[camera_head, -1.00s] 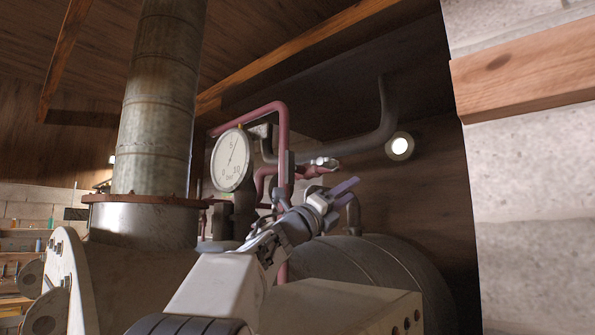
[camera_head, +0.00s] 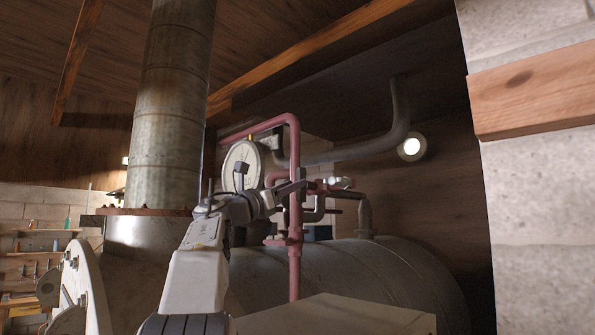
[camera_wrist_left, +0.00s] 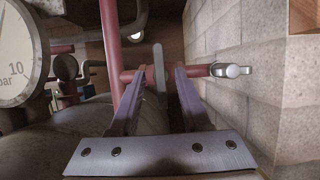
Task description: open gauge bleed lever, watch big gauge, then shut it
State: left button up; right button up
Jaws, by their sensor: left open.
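The big gauge (camera_head: 238,172) has a round white dial and stands left of the red pipes, partly hidden behind my left arm. Part of its dial, with "10" and "bar", shows in the left wrist view (camera_wrist_left: 18,55). My left gripper (camera_head: 298,194) is in front of the red pipework, right of the gauge. In the wrist view its fingers (camera_wrist_left: 158,100) are open. A grey upright lever (camera_wrist_left: 158,66) on a red pipe shows between them; I cannot tell whether they touch it. My right gripper is not in view.
A red upright pipe (camera_head: 295,255) stands close to my left gripper. A silver handle (camera_head: 341,183) sits to its right on the pipework. A large tank (camera_head: 400,275) lies below, and a block wall (camera_head: 540,210) bounds the right side.

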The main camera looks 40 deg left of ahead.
pick_arm(q)
jog(key=shift+p+x, duration=0.55)
jog(key=shift+x, duration=0.7)
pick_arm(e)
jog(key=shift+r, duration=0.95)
pick_arm(q)
grip_shut()
